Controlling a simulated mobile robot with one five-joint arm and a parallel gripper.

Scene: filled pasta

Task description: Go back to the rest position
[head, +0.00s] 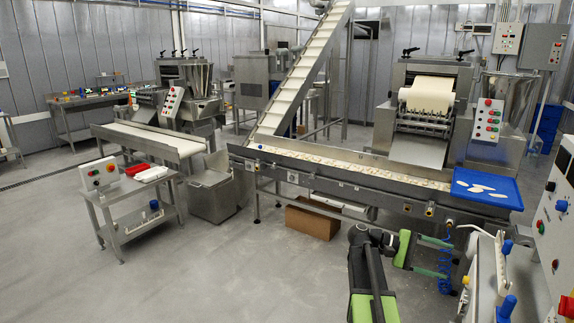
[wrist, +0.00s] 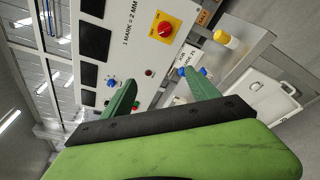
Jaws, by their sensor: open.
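My gripper (head: 423,268) is at the lower right of the head view, in front of the conveyor. In the wrist view its two green fingers (wrist: 158,82) stand apart with nothing between them. Beyond the fingers the wrist view shows a white control panel (wrist: 118,52) with dark screens and a red knob on a yellow plate (wrist: 164,28). The picture there is tilted. I cannot tell the exact gap between the fingers and the panel.
A long conveyor (head: 340,180) runs across the middle, with a blue tray (head: 507,198) of pale pieces at its right end. A cabinet with coloured buttons (head: 555,215) stands at the right edge. A brown box (head: 312,221) lies below the conveyor. The floor (head: 240,275) at left front is clear.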

